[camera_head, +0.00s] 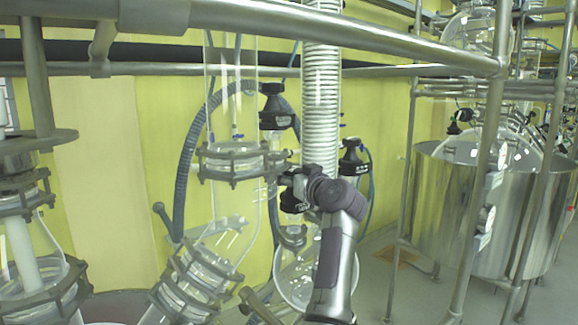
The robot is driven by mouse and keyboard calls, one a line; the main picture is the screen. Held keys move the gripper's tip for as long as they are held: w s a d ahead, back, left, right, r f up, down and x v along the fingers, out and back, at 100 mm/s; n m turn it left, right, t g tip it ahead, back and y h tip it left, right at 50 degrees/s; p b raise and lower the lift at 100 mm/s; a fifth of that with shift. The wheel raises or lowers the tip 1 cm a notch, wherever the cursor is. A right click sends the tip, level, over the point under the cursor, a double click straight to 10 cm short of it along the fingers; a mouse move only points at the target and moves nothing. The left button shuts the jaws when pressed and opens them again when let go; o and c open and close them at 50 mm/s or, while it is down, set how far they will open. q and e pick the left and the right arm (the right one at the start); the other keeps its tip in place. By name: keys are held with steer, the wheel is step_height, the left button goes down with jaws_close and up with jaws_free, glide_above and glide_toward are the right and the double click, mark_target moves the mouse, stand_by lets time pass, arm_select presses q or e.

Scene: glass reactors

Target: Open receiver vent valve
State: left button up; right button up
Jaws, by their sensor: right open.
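Several black-handled valves sit on the glassware in the middle of the head view. One black valve knob (275,107) is above and left of my right gripper, and another (352,160) is to its right. I cannot tell which is the receiver vent valve. A round glass vessel (287,278), perhaps the receiver, hangs below, partly hidden by my right arm. My right gripper (289,190) is open and points left, in front of the coiled column's lower end. Dark parts overlap at its fingertips, so I cannot tell whether it touches a valve. My left gripper is not in view.
A steel pipe (350,32) crosses the top of the view. The white coiled column (321,100) stands above my right gripper. Clamped glass joints (233,163) are to its left. A large steel vat (450,205) and upright frame posts stand at right, with bare floor before them.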

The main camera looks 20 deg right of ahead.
steer(key=shift+w+a+f, duration=0.1)
steer(key=shift+w, duration=0.3)
steer(key=c, duration=0.9)
steer(key=shift+w+f, duration=0.1)
steer(key=shift+w, duration=0.05)
steer(key=shift+c, duration=0.3)
steer(key=shift+f, duration=0.1)
steer(key=shift+c, duration=0.3)
